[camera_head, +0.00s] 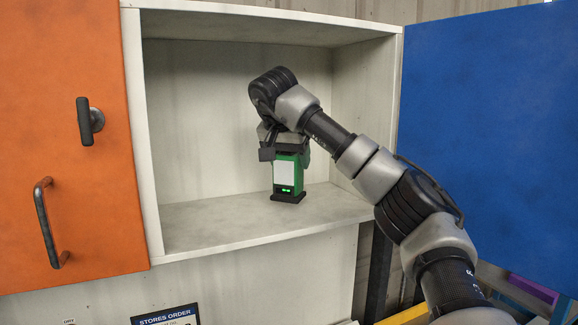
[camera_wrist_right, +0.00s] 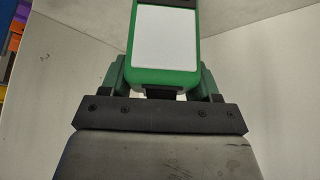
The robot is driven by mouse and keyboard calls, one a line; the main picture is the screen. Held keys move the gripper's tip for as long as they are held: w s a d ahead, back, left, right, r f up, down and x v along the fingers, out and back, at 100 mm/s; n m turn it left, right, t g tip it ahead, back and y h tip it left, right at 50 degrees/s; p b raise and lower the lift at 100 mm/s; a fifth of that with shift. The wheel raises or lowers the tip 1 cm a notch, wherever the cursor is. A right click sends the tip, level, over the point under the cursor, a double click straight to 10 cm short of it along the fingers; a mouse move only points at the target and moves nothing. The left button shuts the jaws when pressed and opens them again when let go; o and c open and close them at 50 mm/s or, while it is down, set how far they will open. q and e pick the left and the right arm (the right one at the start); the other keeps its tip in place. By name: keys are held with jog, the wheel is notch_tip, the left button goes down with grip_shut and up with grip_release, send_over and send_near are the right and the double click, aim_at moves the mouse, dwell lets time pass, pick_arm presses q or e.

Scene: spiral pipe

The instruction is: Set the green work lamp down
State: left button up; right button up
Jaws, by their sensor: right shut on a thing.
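The green work lamp (camera_head: 288,175) has a white front panel and a dark base. It stands upright inside the open cabinet, with its base at the shelf surface (camera_head: 230,221); whether it bears its full weight there I cannot tell. My right gripper (camera_head: 287,147) reaches in from the right and is shut on the lamp's upper part from above. In the right wrist view the lamp (camera_wrist_right: 166,45) fills the top middle, between the fingers of my gripper (camera_wrist_right: 162,85). My left gripper is not in view.
An orange door (camera_head: 60,150) with dark handles covers the left side. A blue door (camera_head: 490,120) stands open at the right. The shelf is clear to the left of the lamp.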

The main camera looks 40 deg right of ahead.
aim_at(282, 185)
jog(key=shift+f, duration=0.9)
jog(key=shift+w+p, duration=0.15)
jog(key=shift+p, duration=0.2)
jog(key=shift+w+f, duration=0.1)
jog(key=shift+f, duration=0.15)
jog(key=o, duration=1.1)
jog(key=shift+f, duration=0.15)
jog(key=shift+b+v, duration=0.3)
jog(key=shift+v, duration=3.65)
